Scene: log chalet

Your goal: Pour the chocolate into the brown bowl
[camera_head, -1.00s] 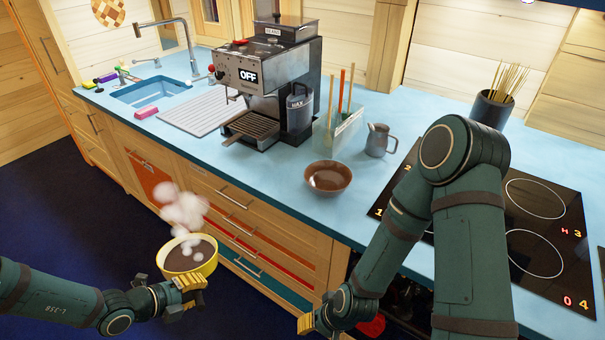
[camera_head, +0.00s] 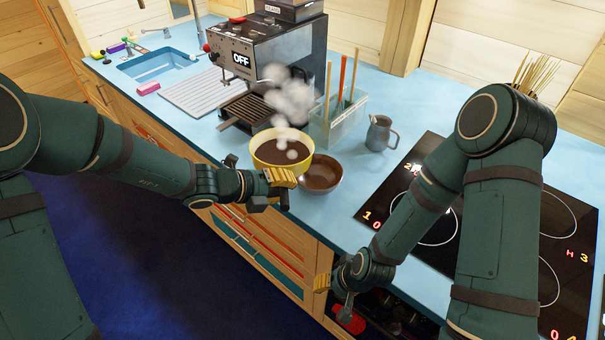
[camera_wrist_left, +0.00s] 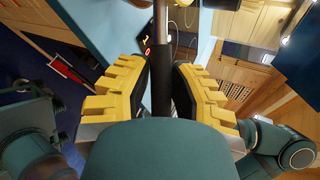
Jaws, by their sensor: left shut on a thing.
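My left gripper (camera_head: 279,180) is shut on the pot's dark handle (camera_wrist_left: 162,85), which shows between the yellow fingers in the left wrist view. The brown bowl sits on the blue counter and its visible inside looks empty. My right gripper (camera_head: 322,284) is low by the counter's front edge, and its fingers are too unclear to read.
A coffee machine (camera_head: 262,65) stands behind the pot. A clear container with utensils (camera_head: 338,125) and a grey pitcher (camera_head: 379,134) stand behind the bowl. A black cooktop (camera_head: 437,225) is at right. The counter between bowl and cooktop is clear.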

